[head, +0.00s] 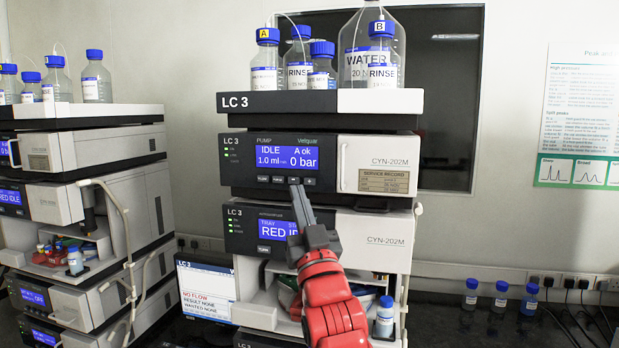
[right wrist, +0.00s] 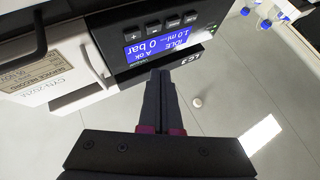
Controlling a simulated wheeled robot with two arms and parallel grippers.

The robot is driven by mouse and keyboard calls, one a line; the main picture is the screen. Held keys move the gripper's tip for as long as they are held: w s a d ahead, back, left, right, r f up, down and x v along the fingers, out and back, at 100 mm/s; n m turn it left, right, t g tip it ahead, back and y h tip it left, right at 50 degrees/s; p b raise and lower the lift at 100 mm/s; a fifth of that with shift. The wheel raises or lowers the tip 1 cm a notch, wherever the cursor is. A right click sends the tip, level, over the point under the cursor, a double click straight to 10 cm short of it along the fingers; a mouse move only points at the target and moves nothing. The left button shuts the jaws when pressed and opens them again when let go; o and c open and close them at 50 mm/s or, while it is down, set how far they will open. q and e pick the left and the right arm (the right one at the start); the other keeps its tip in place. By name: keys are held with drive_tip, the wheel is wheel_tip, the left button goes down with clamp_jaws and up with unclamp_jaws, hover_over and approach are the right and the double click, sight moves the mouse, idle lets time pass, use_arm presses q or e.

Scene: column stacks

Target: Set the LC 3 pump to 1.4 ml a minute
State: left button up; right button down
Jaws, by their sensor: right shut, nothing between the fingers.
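The LC 3 pump (head: 235,172) is the unit below the top tray of the middle stack. Its blue display (head: 286,157) reads IDLE, 1.0 ml, A ok, 0 bar. A row of small buttons (head: 286,180) sits under the display. My right gripper (head: 298,190) is shut and empty, its fingertips just below and near the buttons in the head view. In the right wrist view the pump's display (right wrist: 160,42) appears upside down, with the buttons (right wrist: 152,28) beyond it; the shut fingers (right wrist: 160,78) point at the panel's edge. I cannot tell whether they touch. My left gripper is not in view.
Bottles (head: 300,62) stand on the top tray (head: 280,103). Below the pump is an autosampler (head: 245,228) showing RED, partly behind my arm. A laptop-like screen (head: 207,292) reads NO FLOW. Another stack (head: 80,180) stands at left. Small bottles (head: 500,296) stand on the bench at right.

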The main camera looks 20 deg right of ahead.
sight(304, 173)
drive_tip(key=w+d, duration=0.1)
drive_tip(key=w, duration=0.1)
drive_tip(key=w+d, duration=0.1)
drive_tip(key=shift+w+d, duration=0.35)
drive_tip(key=shift+w, duration=0.05)
drive_tip(key=shift+b, duration=0.3)
idle(1.5)
drive_tip(key=shift+w+d+b, duration=0.2)
drive_tip(key=shift+w+b, duration=0.15)
drive_tip(key=shift+w+d+b, duration=0.25)
drive_tip(key=shift+w+b, duration=0.05)
drive_tip(key=shift+w, duration=0.05)
idle(0.7)
drive_tip(key=shift+s+a, duration=0.1)
drive_tip(key=shift+s+a+b, duration=0.4)
drive_tip(key=shift+s+b, duration=0.1)
drive_tip(key=shift+s, duration=0.1)
